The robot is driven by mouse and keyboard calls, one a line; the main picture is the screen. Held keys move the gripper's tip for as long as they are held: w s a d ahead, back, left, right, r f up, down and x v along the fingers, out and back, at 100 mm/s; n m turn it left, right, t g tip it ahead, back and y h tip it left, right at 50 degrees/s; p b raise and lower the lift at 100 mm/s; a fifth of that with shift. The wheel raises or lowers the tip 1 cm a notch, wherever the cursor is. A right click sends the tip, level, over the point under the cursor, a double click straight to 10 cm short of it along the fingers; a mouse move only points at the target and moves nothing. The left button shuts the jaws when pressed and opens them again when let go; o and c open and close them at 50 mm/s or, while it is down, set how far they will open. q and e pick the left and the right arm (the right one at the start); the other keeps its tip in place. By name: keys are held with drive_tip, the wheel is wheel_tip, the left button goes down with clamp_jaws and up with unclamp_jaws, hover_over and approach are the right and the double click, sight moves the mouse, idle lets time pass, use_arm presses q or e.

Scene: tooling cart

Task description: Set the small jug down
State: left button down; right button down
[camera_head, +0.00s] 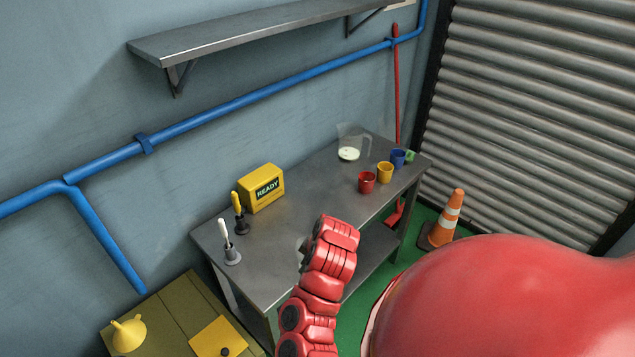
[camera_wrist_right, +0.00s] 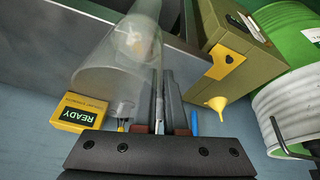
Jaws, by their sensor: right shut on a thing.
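The small jug (camera_wrist_right: 112,68) is a clear, see-through vessel in the right wrist view, with a pale patch inside near its far end. My right gripper (camera_wrist_right: 160,105) is shut on it at its side. In the head view my right gripper (camera_head: 304,244) is mostly hidden behind my red forearm, over the front edge of the grey workbench (camera_head: 290,225). The held jug is barely visible there, and I cannot tell its height above the bench or its exact tilt. My left gripper is not in view.
A larger clear jug (camera_head: 349,152) with pale liquid stands at the bench's back right, near red (camera_head: 367,182), yellow (camera_head: 385,172) and blue (camera_head: 398,158) cups. The yellow READY box (camera_head: 263,188) and two upright tools (camera_head: 231,245) stand left. The bench's middle is clear.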

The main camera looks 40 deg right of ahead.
drive_tip(key=w+d+b, duration=0.2)
drive_tip(key=w+b, duration=0.1)
drive_tip(key=w, duration=0.4)
drive_tip(key=w+d+f+b, duration=0.1)
drive_tip(key=w+d+b, duration=0.2)
drive_tip(key=w, duration=0.4)
drive_tip(key=shift+w+d+f+b, duration=0.15)
drive_tip(key=shift+w+f+b, duration=0.1)
drive_tip(key=shift+b, duration=0.35)
drive_tip(key=shift+w, duration=0.1)
wheel_tip(320, 180, down, 3)
drive_tip(key=shift+r+p, duration=0.1)
drive_tip(key=shift+p, duration=1)
drive_tip(key=shift+d+f, duration=0.1)
drive_tip(key=shift+f, duration=0.2)
drive_tip(key=shift+f, duration=0.15)
